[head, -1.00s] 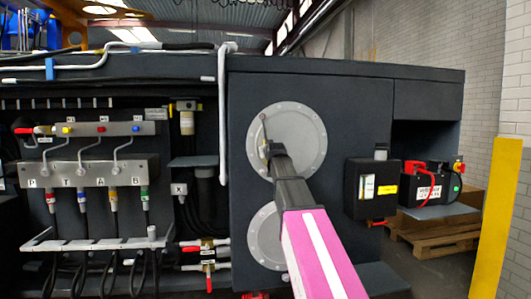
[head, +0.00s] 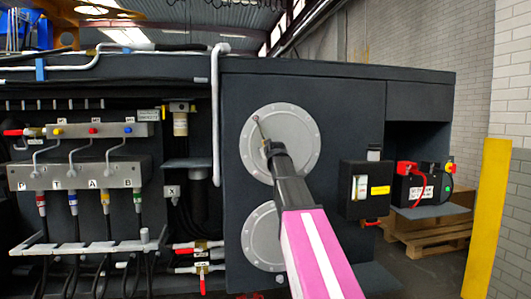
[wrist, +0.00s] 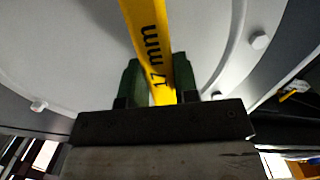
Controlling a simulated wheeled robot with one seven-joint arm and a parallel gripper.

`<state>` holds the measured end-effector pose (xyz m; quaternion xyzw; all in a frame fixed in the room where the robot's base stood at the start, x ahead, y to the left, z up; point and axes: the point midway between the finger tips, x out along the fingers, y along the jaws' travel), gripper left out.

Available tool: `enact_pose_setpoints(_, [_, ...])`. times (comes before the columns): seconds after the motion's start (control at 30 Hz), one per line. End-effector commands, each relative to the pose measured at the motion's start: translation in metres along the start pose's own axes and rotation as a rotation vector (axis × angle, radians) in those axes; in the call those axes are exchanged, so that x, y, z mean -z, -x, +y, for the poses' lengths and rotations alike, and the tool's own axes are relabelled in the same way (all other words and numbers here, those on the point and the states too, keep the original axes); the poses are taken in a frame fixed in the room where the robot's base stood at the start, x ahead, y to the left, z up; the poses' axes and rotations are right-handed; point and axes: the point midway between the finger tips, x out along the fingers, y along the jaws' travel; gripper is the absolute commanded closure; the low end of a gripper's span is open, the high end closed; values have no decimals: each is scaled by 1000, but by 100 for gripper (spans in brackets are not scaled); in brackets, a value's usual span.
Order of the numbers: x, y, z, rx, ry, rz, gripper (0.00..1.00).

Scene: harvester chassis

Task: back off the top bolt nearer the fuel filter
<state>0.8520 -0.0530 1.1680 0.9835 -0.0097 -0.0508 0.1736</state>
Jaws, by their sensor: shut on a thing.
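My gripper (head: 268,148) is shut on a yellow wrench (wrist: 150,40) marked "17 mm", which runs up out of the top of the wrist view. In the head view the wrench (head: 259,128) points up and left across the upper round cover (head: 300,130). Small bolts ring this grey cover; one bolt (wrist: 260,41) shows at the right in the wrist view and another (wrist: 39,105) at the left. The wrench's far end is near the cover's upper left; I cannot tell if it is on a bolt. The fuel filter (head: 180,122) hangs left of the cover.
A lower round cover (head: 262,240) sits below, partly behind my arm. A white pipe (head: 216,120) runs down between filter and cover. A black box (head: 366,190) and a battery (head: 424,188) are at the right. A valve manifold (head: 85,173) with hoses is at the left.

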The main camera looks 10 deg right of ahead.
Motion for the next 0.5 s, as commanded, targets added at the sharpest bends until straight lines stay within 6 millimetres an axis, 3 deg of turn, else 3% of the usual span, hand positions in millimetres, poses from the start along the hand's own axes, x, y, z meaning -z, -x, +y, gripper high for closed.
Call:
enact_pose_setpoints(0.2, [0,0,11,-8,71,1,100])
enact_pose_setpoints(0.5, [0,0,13,-9,85,1,100])
